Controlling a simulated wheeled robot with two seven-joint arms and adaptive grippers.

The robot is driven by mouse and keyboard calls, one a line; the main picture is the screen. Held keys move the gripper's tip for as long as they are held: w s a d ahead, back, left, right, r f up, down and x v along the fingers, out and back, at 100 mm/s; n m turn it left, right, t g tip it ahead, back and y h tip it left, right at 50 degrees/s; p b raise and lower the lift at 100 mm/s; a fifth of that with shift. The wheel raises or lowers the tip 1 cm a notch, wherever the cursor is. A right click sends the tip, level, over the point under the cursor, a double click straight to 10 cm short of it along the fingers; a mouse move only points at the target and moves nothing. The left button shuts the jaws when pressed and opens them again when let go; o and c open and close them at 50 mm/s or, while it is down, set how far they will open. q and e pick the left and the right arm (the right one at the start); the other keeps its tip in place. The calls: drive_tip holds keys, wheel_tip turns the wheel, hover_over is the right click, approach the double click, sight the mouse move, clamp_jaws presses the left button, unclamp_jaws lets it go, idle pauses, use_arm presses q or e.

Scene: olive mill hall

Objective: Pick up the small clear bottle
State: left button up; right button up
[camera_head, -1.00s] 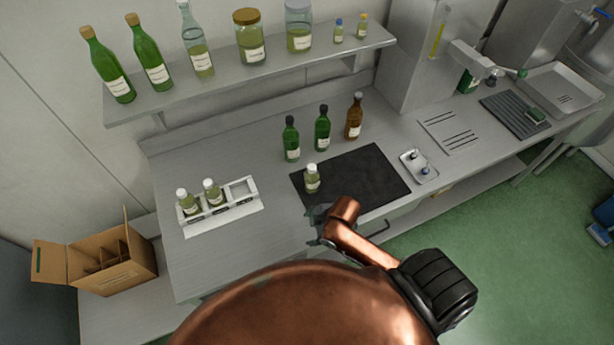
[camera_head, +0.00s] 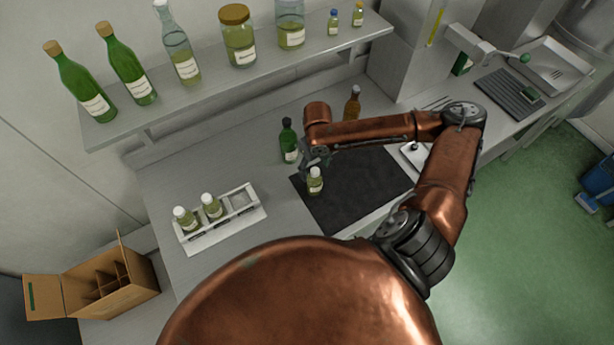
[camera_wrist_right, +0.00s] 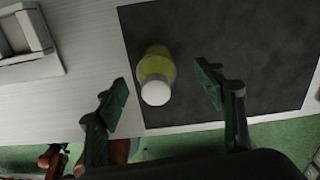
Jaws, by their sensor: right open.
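The small clear bottle (camera_head: 315,182), with a white cap, a pale label and yellow-green contents, stands upright on the left part of the black mat (camera_head: 350,205). In the right wrist view the bottle (camera_wrist_right: 156,75) shows between and beyond the two fingertips, touching neither. My right gripper (camera_head: 313,157) is open and empty, just behind and above the bottle in the head view; it also shows in the right wrist view (camera_wrist_right: 163,92). My left gripper is not in view.
A dark green bottle (camera_head: 289,142) stands close behind the gripper, and a brown bottle (camera_head: 352,104) stands farther right. A white rack (camera_head: 232,222) with two similar small bottles is at the left. A cardboard box (camera_head: 105,282) stands lower left. A shelf (camera_head: 250,75) with bottles and jars runs above.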

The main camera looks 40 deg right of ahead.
sight(314, 180)
drive_tip(key=shift+s+d+f, duration=0.15)
drive_tip(key=shift+s+f, duration=0.1)
drive_tip(key=shift+f, duration=0.6)
drive_tip(key=shift+s+f, duration=0.2)
drive_tip(key=shift+f, duration=0.1)
drive_tip(key=f, duration=0.3)
drive_tip(key=a+f+p, duration=0.1)
drive_tip(key=shift+w+f, duration=0.3)
drive_tip(key=shift+s+f, duration=0.1)
drive_tip(key=shift+f, duration=0.15)
drive_tip(key=c, duration=1.3)
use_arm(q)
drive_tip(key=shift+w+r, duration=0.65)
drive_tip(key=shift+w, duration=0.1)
use_arm(e)
drive_tip(key=c, duration=0.3)
